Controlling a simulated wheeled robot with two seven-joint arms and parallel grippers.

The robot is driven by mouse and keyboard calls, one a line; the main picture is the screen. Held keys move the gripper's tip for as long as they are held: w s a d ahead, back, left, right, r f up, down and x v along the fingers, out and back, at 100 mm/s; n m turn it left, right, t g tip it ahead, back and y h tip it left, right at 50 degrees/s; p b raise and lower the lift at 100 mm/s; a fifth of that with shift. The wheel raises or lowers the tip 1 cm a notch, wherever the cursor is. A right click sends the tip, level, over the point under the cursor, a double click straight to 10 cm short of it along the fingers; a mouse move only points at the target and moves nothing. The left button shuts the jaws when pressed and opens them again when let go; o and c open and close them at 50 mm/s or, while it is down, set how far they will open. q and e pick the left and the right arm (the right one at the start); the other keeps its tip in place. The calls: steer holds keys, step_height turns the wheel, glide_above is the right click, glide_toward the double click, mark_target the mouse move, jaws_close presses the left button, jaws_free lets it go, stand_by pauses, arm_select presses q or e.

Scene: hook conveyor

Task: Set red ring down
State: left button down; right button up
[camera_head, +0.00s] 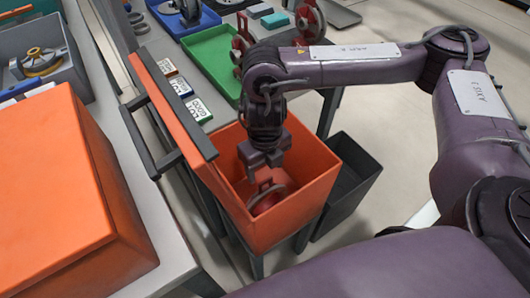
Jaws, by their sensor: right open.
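A red ring-shaped part (266,196) lies low inside the orange bin (309,200), partly hidden by the bin's wall. My right gripper (264,166) points down over the bin's opening, just above the red part. Its jaws are open. I cannot tell whether the fingers still touch the part. My left gripper is out of view.
A dark bin (352,180) stands right of the orange bin. A green tray (212,58) and blue tray (185,18) lie behind, with other red parts (309,22) nearby. A large orange box (60,190) fills the left.

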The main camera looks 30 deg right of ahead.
steer(key=shift+r+p, duration=0.3)
steer(key=shift+r, duration=1.4)
